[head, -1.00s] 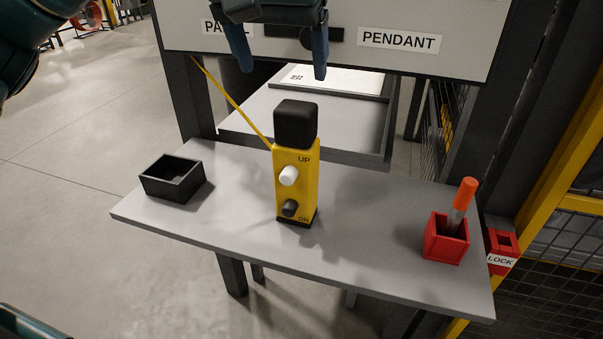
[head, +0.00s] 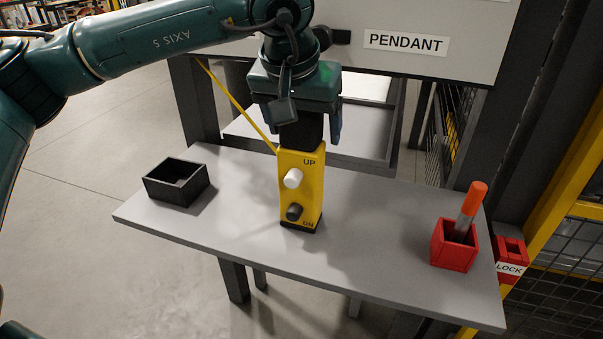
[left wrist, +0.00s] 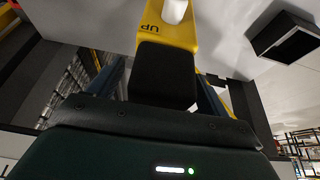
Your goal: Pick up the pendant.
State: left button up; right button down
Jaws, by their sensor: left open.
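The yellow pendant (head: 301,185) stands upright on the grey shelf, with a white UP button, a dark DN button and a black top block. A yellow cable runs from it up to the left. My left gripper (head: 308,140) comes down from above, its fingers on either side of the black top block. In the left wrist view the black block (left wrist: 165,72) lies between the two open fingers (left wrist: 165,85), with a gap visible on at least the right side. Part of the block is hidden by the gripper in the head view. My right gripper is not in view.
A black open box (head: 176,182) sits at the shelf's left. A red holder (head: 455,246) with an orange-capped stick (head: 471,206) stands at the right, near a red LOCK box (head: 511,262). A panel labelled PENDANT (head: 405,42) rises behind. The grey shelf (head: 370,240) is clear between them.

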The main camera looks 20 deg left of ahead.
pick_arm(q)
jog(key=shift+r, duration=0.1)
grip_shut()
dwell(0.8)
